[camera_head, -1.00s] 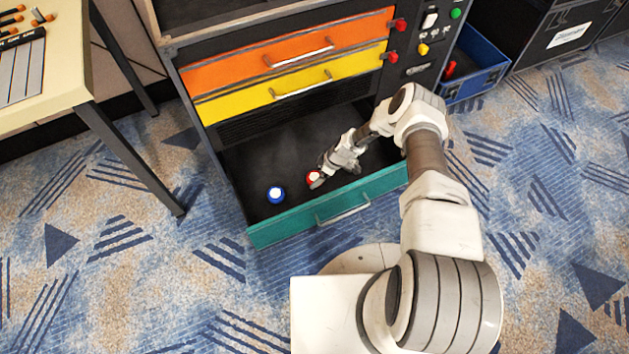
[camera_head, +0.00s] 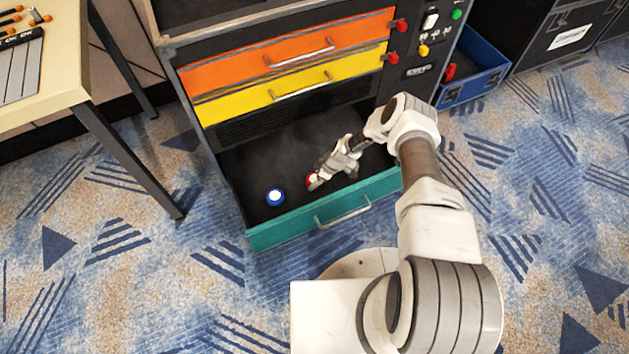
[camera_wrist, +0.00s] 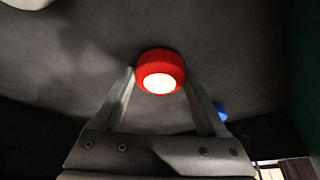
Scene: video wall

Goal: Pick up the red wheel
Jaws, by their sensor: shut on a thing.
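The red wheel (camera_wrist: 160,66) is between the two fingers of my gripper (camera_wrist: 162,88) in the wrist view. It is a short red cylinder with a pale, bright centre. In the head view the red wheel (camera_head: 311,181) shows at the tip of my gripper (camera_head: 314,183), partly hidden by it, inside the open teal drawer (camera_head: 270,235). My gripper is shut on the wheel. I cannot tell whether the wheel touches the drawer floor.
A blue wheel (camera_head: 275,197) with a white centre lies in the drawer to the left; part of it shows in the wrist view (camera_wrist: 220,108). The yellow drawer (camera_head: 230,105) and orange drawer (camera_head: 230,70) above are shut. A table (camera_head: 84,60) stands at left.

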